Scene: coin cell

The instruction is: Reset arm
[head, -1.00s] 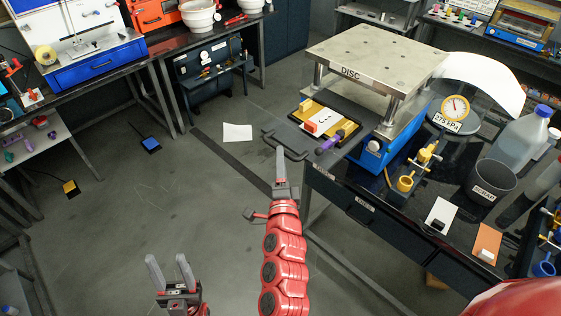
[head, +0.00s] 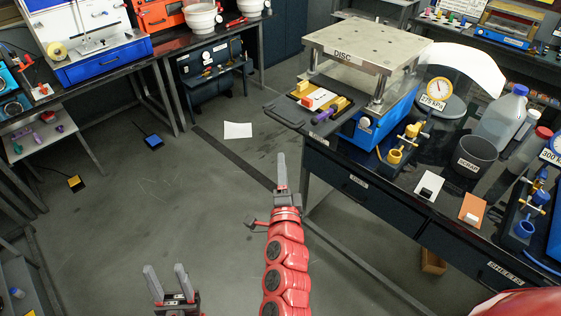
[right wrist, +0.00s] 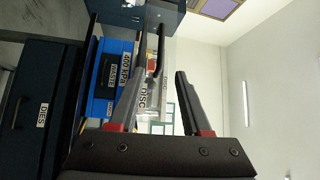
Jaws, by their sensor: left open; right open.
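My left gripper (head: 168,284) is low in the head view. Its two grey fingers stand apart with nothing between them, over bare floor. My right gripper (head: 281,172), at the end of a red arm, is seen nearly edge-on in the head view, left of the bench and clear of it. In the right wrist view its fingers (right wrist: 164,78) are apart and empty. The blue press labelled DISC (head: 345,55) stands on the bench, with a dark handled tray (head: 285,117) at its front left. The press also shows behind the fingers in the wrist view.
Open floor (head: 170,205) lies between, with a white sheet (head: 238,130).

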